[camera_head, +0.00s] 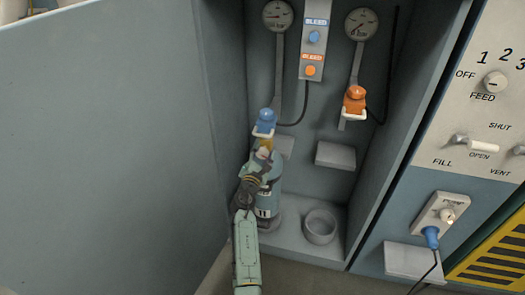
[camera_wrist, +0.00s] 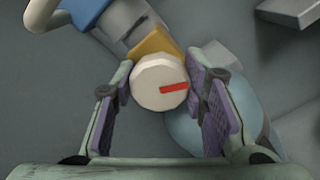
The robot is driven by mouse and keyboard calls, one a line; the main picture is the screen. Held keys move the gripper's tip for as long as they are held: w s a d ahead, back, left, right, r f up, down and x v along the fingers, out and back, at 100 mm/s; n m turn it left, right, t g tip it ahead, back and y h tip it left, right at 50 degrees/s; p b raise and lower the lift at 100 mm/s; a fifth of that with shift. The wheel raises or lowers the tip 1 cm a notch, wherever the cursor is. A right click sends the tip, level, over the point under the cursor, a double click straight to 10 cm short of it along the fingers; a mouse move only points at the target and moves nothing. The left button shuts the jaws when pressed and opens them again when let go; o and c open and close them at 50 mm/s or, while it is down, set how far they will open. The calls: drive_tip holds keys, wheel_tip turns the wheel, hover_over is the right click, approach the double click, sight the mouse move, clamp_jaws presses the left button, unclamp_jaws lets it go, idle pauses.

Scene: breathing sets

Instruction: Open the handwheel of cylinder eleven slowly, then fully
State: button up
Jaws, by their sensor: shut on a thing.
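Cylinder eleven (camera_head: 266,202) is a blue cylinder marked 11, standing upright at the left of the cabinet bay, partly hidden by my arm. Its pale, faceted handwheel (camera_wrist: 160,82) has a red mark pointing right in the wrist view. My gripper (camera_wrist: 162,74) is shut on the handwheel, with one purple pad at its left and one at its right. In the head view my gripper (camera_head: 262,164) is at the top of the cylinder, below the brass valve and the blue connector (camera_head: 265,122) with its white handle.
An orange connector (camera_head: 354,101) hangs at the right of the bay. An empty round holder (camera_head: 320,227) stands on the bay floor. Two gauges (camera_head: 278,15) (camera_head: 361,24) and a bleed panel (camera_head: 314,42) are above. A large grey panel (camera_head: 110,140) stands close on the left.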

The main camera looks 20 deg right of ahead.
drive_tip(key=n+p, duration=0.2)
drive_tip(key=n, duration=0.3)
drive_tip(key=shift+r+n+p, duration=0.15)
drive_tip(key=shift+n+p, duration=0.15)
drive_tip(key=n+p, duration=0.3)
drive_tip(key=n, duration=0.8)
drive_tip(key=shift+n, duration=0.3)
drive_tip(key=n, duration=0.6)
drive_tip(key=o, duration=1.2)
drive_tip(key=shift+c, duration=0.2)
drive_tip(key=shift+a, duration=0.1)
drive_tip(key=v, duration=1.2)
